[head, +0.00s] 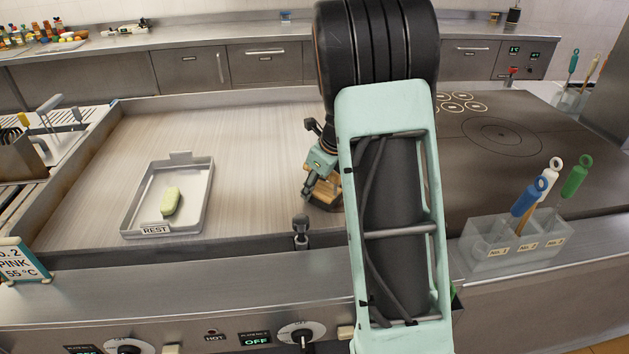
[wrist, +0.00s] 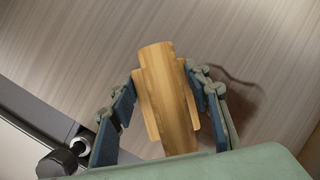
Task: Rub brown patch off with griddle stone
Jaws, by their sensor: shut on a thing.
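My gripper (head: 320,184) is shut on the wooden handle of the griddle stone (head: 327,193), near the front edge of the steel griddle plate (head: 250,150). In the wrist view, the wooden handle (wrist: 168,95) sits between the two blue-padded fingers. The head view shows a dark base under the wood, low over or on the plate; I cannot tell if it touches. My arm hides part of the stone and the plate behind it. I see no brown patch on the visible plate in either view.
A grey tray (head: 128,218) marked REST holds a pale green block (head: 171,201) at left on the plate. A front knob (head: 301,224) stands close to my gripper. A clear holder (head: 485,258) with colored-handled tools stands at right. The plate between tray and gripper is clear.

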